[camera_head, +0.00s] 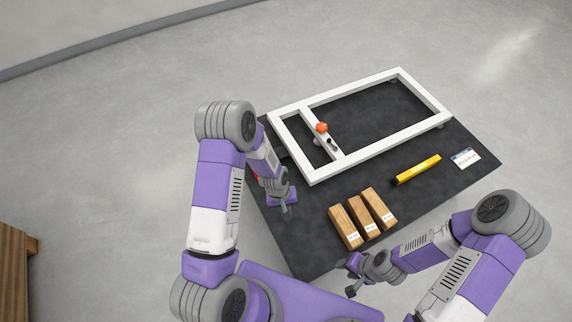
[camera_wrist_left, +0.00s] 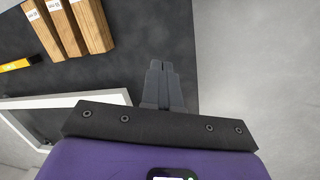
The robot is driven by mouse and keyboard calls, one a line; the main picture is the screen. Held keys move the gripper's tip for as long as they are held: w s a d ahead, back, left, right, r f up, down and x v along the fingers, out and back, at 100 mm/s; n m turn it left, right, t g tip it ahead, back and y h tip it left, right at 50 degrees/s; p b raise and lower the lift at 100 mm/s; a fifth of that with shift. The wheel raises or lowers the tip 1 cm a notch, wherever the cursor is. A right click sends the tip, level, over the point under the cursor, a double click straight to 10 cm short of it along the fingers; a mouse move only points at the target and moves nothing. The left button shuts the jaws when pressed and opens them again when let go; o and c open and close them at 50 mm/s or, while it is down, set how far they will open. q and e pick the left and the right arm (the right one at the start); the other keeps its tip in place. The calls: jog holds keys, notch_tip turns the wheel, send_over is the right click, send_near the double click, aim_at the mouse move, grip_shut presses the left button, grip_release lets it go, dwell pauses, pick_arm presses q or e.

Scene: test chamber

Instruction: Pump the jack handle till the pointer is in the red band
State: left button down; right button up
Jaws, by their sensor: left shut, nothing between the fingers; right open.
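A white rectangular frame (camera_head: 390,140) with a crossbar lies raised over the dark table. An orange knob-like part (camera_head: 321,127) sits on the crossbar, with a small dark part (camera_head: 333,143) beside it. I cannot tell a jack handle, pointer or red band. A bit of red (camera_head: 257,177) shows at the table's left edge, mostly hidden by my left arm. My left gripper (camera_head: 285,209) is shut and empty near that edge; its fingers (camera_wrist_left: 163,67) also show in the left wrist view. My right gripper (camera_head: 347,278) is open, near the table's front edge, apart from the frame.
Three labelled wooden blocks (camera_head: 361,218) stand near the front of the dark table (camera_head: 300,240). A yellow and black bar (camera_head: 416,169) and a white card (camera_head: 465,158) lie to their right. A wooden piece (camera_head: 12,255) stands at the far left. Grey floor surrounds the table.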

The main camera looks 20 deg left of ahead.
pick_arm(q)
jog(key=shift+n+y, duration=0.9)
jog(key=w+a+r, duration=0.1)
jog(key=w+r, duration=0.1)
jog(key=w, duration=0.1)
jog(key=w+a+r, duration=0.1)
jog(key=w+r, duration=0.1)
jog(key=w, duration=0.1)
jog(key=w+a+r, duration=0.2)
jog(key=w, duration=0.1)
jog(key=shift+a+r, duration=0.1)
jog(key=w+a+r+n+y, duration=0.25)
jog(key=w+r, duration=0.35)
jog(key=r, duration=0.3)
jog(key=shift+h, duration=0.35)
jog(key=f, duration=0.4)
jog(key=a+f+b, duration=0.1)
jog(key=f, duration=0.3)
jog(key=s+f, duration=0.1)
jog(key=f, duration=0.3)
jog(key=shift+a, duration=0.2)
jog(key=shift+s+d+f, duration=0.15)
jog(key=shift+s+f, duration=0.2)
jog(key=shift+f, duration=0.2)
